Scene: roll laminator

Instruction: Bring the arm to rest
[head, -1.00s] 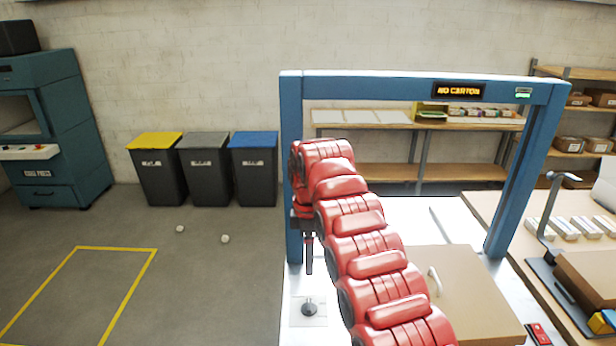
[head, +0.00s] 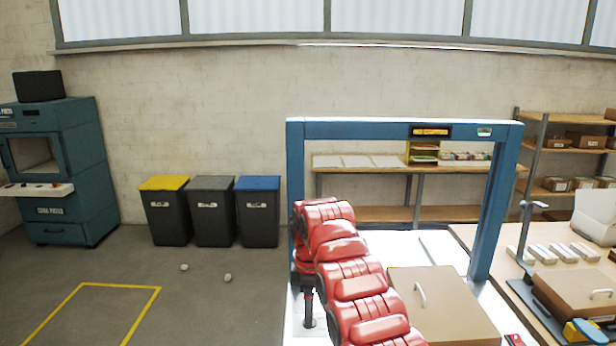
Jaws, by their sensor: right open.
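My right arm comes in from the bottom and reaches up and forward over the white machine table, inside the blue frame (head: 360,130). My right gripper (head: 308,308) hangs down at the arm's far end, over the left edge of the table, near a small dark round knob. It is open and I see nothing in it. Most of it is small and partly hidden by the red arm. My left gripper does not show.
A blue post stands close to the arm's far end. Three bins (head: 213,215) stand by the wall, left of the frame. The side bench (head: 470,236) at the right holds white packs and a tool stand. Floor at the left is mostly clear, with two small white balls.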

